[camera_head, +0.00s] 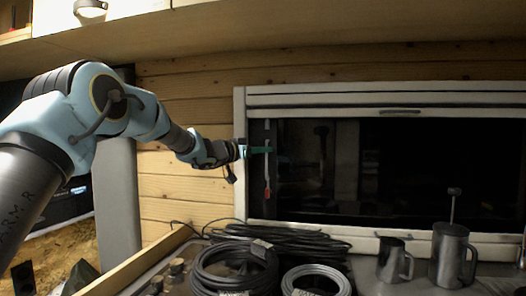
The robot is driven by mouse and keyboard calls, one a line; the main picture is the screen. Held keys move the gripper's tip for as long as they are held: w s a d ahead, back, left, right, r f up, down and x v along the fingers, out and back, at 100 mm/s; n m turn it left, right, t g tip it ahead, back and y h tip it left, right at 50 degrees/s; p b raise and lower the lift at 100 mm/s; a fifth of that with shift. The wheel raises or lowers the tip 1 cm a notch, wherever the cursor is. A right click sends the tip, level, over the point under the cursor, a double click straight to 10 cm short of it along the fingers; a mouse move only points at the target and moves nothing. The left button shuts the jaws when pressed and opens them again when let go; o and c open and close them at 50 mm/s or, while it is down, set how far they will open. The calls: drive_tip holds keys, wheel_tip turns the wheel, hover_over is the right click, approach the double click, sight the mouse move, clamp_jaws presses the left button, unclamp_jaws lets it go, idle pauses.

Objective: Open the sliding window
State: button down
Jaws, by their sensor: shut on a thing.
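The sliding window (415,165) has a white frame and dark glass, and it fills the right half of the view. A thin upright grey handle (267,172) with a red lower end stands near the left side of the glass. My gripper (262,150) reaches in from the left with greenish fingertips at the handle's upper part. It is shut on the handle. The fingertips are small and dark here, so the exact contact is hard to see. A dark strip of glass or gap lies between the handle and the left frame post.
A counter below the window holds coiled black cables (235,268), a smaller grey coil (316,281) and two metal jugs (453,255) (394,262). Wooden plank wall (185,180) lies left of the window. A cabinet (120,10) hangs above. Space before the glass is clear.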

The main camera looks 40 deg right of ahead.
idle(0.7)
drive_tip(key=b, duration=0.2)
approach(347, 150)
drive_tip(key=d, duration=0.4)
drive_tip(key=shift+d, duration=0.4)
drive_tip(key=c, duration=1.2)
unclamp_jaws()
drive_tip(key=shift+a, duration=0.1)
drive_tip(key=a+b, duration=0.3)
drive_tip(key=a, duration=0.7)
drive_tip(key=shift+a, duration=0.35)
